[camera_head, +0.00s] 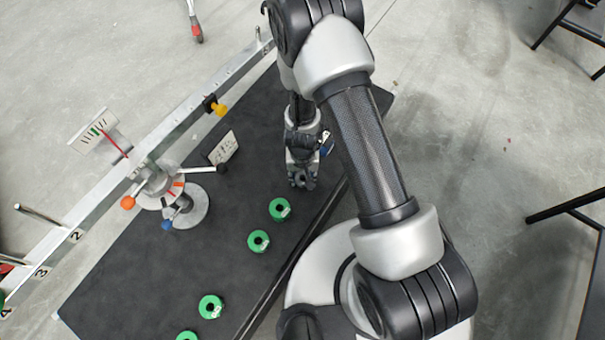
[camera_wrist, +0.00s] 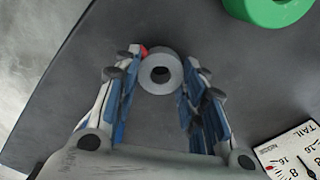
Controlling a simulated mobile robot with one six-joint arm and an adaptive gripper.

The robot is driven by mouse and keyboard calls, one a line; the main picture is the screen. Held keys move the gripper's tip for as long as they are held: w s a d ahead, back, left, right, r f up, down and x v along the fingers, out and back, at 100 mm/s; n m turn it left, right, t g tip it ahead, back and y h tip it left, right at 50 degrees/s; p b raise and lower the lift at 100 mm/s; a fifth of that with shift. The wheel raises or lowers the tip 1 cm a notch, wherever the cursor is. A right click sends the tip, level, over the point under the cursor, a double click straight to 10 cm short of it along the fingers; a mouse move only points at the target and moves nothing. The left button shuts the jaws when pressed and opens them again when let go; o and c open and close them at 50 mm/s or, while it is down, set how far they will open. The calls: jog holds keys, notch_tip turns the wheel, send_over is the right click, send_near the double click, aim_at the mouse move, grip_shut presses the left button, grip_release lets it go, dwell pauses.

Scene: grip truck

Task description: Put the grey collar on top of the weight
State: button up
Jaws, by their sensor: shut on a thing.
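The grey collar (camera_wrist: 148,84) is a pale ring with a dark centre hole, seen from above in the wrist view. My gripper (camera_wrist: 166,66) is shut on it, with one blue-and-white finger on each side. A small red spot shows by the left fingertip. In the head view my gripper (camera_head: 303,181) points down over the dark mat, and the collar cannot be made out clearly there. Green ring-shaped weights stand on the mat; the nearest (camera_head: 279,210) is just below my gripper, and a green ring (camera_wrist: 268,12) also shows at the wrist view's top right. Which is the target weight is unclear.
A long metal beam (camera_head: 231,73) with numbered marks runs along the left of the dark mat (camera_head: 130,270). A stand with a round grey base (camera_head: 195,214) and coloured knobs is left of my gripper. A dial card (camera_wrist: 296,158) lies at the wrist view's lower right.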

jog(key=shift+r+p, duration=0.7)
jog(key=shift+r, duration=0.1)
jog(key=shift+r+p, duration=2.5)
notch_tip(320, 180, up, 8)
jog(key=p, duration=0.7)
jog(key=shift+f+p, duration=0.25)
jog(key=shift+p, duration=0.05)
